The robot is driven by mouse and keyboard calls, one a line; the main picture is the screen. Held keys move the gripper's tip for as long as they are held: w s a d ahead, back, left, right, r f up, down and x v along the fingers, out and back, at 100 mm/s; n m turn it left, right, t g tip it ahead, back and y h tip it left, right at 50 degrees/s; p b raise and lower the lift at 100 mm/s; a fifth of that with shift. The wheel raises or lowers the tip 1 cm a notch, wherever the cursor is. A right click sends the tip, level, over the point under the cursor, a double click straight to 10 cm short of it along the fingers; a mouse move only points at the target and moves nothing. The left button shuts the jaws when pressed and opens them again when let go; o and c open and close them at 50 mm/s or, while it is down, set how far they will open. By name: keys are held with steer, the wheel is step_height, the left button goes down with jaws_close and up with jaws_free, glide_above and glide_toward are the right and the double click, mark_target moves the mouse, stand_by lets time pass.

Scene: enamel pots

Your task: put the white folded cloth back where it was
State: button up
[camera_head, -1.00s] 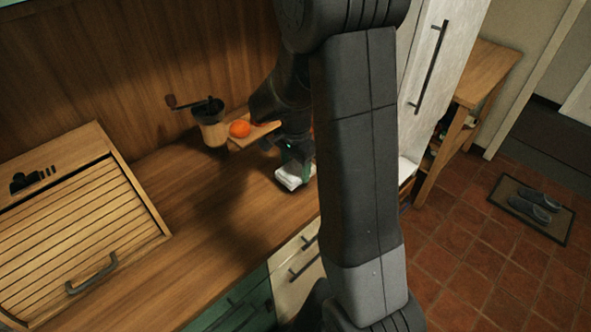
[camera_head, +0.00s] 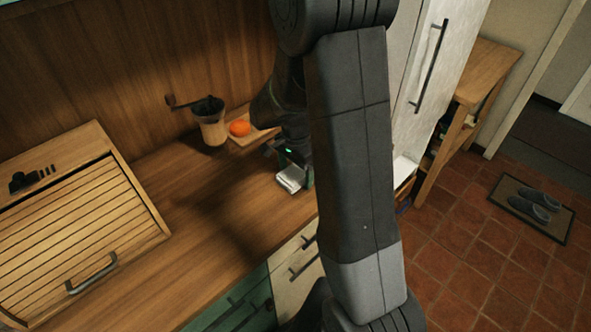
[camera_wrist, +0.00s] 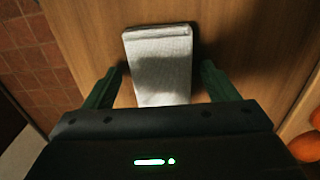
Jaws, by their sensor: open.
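The white folded cloth (camera_wrist: 160,50) lies flat on the wooden counter, its length running away from my gripper in the wrist view. It also shows as a small pale block in the head view (camera_head: 291,179), partly hidden by my gripper. My gripper (camera_wrist: 160,68) is open, with one green finger at each side of the near part of the cloth. Bare wood shows between each finger and the cloth, so they look apart. In the head view my gripper (camera_head: 292,168) is low over the counter, partly behind my arm.
A coffee grinder (camera_head: 212,132) and an orange (camera_head: 239,128) on a wooden board (camera_head: 262,135) are behind and left of my gripper. A bread box (camera_head: 80,235) stands at the left. The counter (camera_head: 195,205) between is clear. Its edge drops to drawers (camera_head: 297,272).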

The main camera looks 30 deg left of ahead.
mark_target(295, 173)
step_height(295, 173, up, 12)
steer(key=shift+r, duration=0.15)
stand_by(0.3)
step_height(295, 173, down, 12)
steer(key=shift+w+a+r, duration=0.1)
steer(key=shift+r, duration=0.8)
steer(key=shift+f, duration=0.15)
